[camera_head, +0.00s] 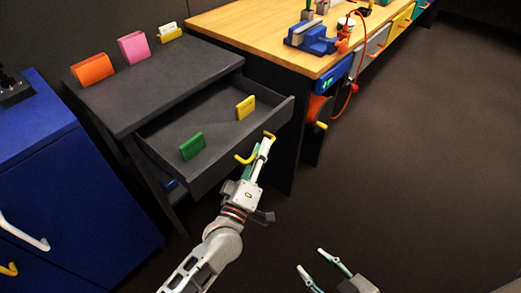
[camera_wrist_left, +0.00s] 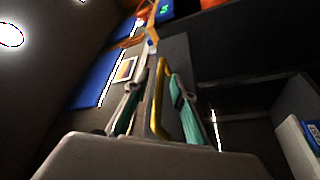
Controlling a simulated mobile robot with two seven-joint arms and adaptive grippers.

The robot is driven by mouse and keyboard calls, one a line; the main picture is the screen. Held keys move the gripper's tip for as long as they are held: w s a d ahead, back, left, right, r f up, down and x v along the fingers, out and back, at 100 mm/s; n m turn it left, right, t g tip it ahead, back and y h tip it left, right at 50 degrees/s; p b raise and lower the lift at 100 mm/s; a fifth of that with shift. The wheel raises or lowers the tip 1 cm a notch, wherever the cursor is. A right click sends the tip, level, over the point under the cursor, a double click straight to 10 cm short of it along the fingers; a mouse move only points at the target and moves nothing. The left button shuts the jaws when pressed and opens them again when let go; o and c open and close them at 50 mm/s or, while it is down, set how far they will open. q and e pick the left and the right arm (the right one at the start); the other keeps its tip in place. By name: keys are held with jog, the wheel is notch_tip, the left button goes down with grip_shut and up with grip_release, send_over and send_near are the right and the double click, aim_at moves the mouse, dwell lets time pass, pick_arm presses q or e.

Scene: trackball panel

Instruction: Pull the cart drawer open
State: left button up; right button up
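The dark grey cart drawer (camera_head: 221,139) is pulled well out from under the cart top (camera_head: 150,85). It has a yellow handle (camera_head: 243,159) on its front, which also shows upright between the fingers in the left wrist view (camera_wrist_left: 160,98). My left gripper (camera_head: 264,146) is at the handle, with its fingers on either side of it, and looks closed on it. The exact finger contact is hard to see. My right gripper (camera_head: 312,266) is open and empty, low in the head view, away from the drawer.
A green block (camera_head: 191,146) and a yellow block (camera_head: 245,107) stand in the drawer. A blue cabinet (camera_head: 70,190) is at left. The wooden workbench (camera_head: 255,30) with a blue vise (camera_head: 312,38) stands close behind right. The floor (camera_head: 420,150) at right is clear.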

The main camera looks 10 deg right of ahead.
pick_arm(q)
jog(key=shift+s, duration=0.1)
jog(key=v, duration=1.1)
jog(key=shift+s+a, duration=0.25)
jog(key=shift+s, duration=0.05)
